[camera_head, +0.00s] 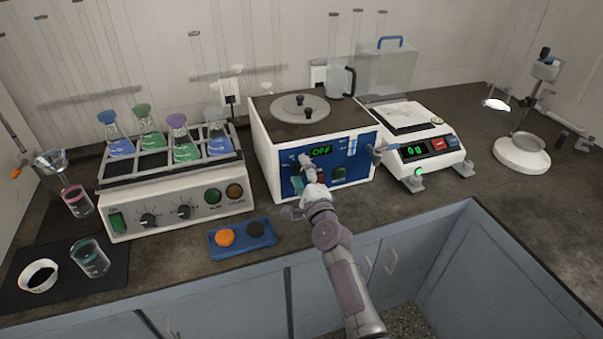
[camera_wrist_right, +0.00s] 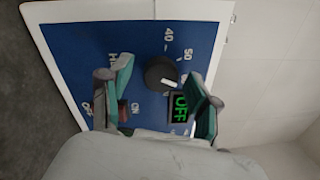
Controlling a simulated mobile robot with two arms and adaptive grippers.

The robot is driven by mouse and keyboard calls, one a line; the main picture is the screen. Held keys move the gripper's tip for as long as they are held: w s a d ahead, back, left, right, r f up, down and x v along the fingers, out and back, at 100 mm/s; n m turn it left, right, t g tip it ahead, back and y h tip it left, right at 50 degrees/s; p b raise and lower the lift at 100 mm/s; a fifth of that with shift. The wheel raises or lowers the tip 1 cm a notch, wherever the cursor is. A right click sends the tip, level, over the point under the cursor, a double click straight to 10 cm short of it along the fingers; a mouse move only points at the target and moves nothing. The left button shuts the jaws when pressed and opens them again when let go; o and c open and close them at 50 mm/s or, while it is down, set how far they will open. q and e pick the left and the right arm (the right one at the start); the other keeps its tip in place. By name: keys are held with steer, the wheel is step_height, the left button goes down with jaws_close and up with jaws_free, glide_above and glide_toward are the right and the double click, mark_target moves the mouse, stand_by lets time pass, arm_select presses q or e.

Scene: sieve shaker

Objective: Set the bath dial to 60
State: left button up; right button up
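The water bath (camera_head: 262,142) is a white box with a dark top, a round lid and a blue front panel. Its green display (camera_head: 321,151) reads OFF. My right gripper (camera_head: 305,170) is at the panel's left part and hides the dial in the head view. In the right wrist view the black dial (camera_wrist_right: 160,72) has a white pointer mark toward the lower right. The numbers 40 and 50 show beside it; 60 is not readable. The right gripper (camera_wrist_right: 160,93) is open, its fingers on either side of the dial; contact cannot be told. My left gripper is not in view.
A shaker with flasks (camera_head: 175,212) stands left of the bath, a balance (camera_head: 432,160) right of it. A blue tray (camera_head: 243,248) with orange and black round pieces lies in front. A switch (camera_wrist_right: 123,111) is near one finger.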

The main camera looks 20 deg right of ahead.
steer(key=shift+s+f, duration=0.15)
steer(key=shift+s, duration=0.35)
steer(key=s, duration=1.1)
steer(key=shift+f, duration=0.25)
steer(key=shift+d, duration=0.1)
